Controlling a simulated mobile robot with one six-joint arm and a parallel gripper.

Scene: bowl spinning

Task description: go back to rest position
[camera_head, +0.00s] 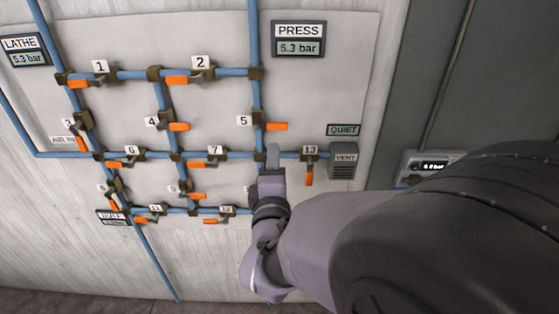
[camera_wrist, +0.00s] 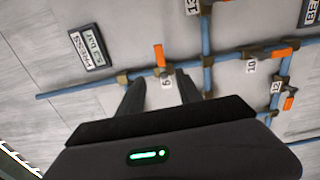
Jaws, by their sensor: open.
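My gripper (camera_head: 273,155) shows in the head view in front of the lower right part of the pipe panel, between valve 5 and valve 13. It hides the pipe junction behind it. In the wrist view my gripper (camera_wrist: 161,88) has its two dark fingers apart, with nothing held between them. A valve with an orange handle (camera_wrist: 158,54) and a number label lies just beyond the fingertips. I cannot tell whether a finger touches the panel.
Blue pipes (camera_head: 255,95) carry several numbered valves with orange handles. Valve 13's handle (camera_head: 309,178) points down beside the vent box (camera_head: 344,160). The PRESS display (camera_head: 299,47) reads 5.3 bar.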

